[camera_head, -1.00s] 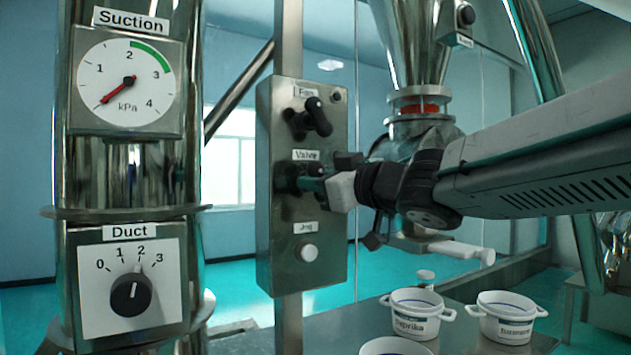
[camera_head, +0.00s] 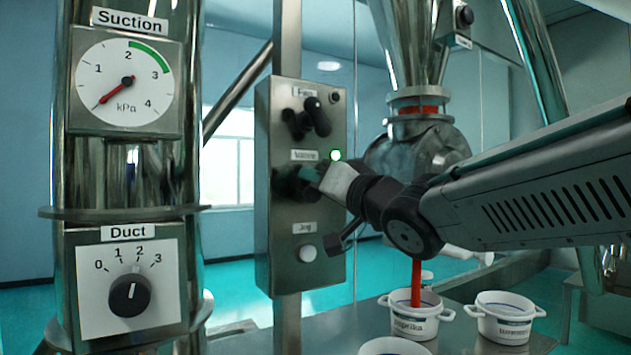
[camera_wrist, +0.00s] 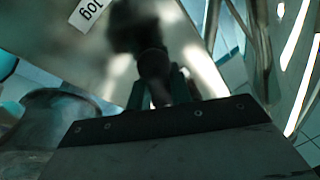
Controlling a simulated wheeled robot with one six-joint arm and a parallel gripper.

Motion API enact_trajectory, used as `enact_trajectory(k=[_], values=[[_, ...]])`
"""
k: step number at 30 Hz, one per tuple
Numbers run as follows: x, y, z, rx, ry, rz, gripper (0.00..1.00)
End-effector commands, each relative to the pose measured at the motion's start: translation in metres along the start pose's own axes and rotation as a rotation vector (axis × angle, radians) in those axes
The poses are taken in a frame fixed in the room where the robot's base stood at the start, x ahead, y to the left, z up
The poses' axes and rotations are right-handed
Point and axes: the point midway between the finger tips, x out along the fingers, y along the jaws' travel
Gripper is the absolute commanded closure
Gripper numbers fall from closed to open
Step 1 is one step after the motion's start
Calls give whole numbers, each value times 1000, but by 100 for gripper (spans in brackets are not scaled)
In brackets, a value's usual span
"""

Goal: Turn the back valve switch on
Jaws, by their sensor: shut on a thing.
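The valve switch (camera_head: 284,182) is a dark knob on the steel control box (camera_head: 276,240), under the "Valve" label (camera_head: 305,155). A green lamp (camera_head: 337,155) beside that label is lit. My gripper (camera_head: 316,180) is at the valve switch and shut on it, hiding much of it in the head view. In the wrist view the switch's dark handle (camera_wrist: 153,70) sits between the fingers of my gripper (camera_wrist: 160,92). A red stream (camera_head: 416,285) falls from below the hopper valve into the paprika pot (camera_head: 415,327).
The fan switch (camera_head: 314,117) is above the valve switch and the white Jog button (camera_head: 307,253) below. A turmeric pot (camera_head: 503,330) stands right of the paprika pot. The suction gauge (camera_head: 127,83) and duct dial (camera_head: 130,295) are at the left.

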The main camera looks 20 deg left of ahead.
Motion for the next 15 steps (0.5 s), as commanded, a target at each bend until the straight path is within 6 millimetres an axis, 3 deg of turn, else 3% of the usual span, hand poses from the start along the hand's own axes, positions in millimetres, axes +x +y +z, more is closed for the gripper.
enact_trajectory(k=[15], values=[[0, 1, -1, 73, 16, 11, 100]])
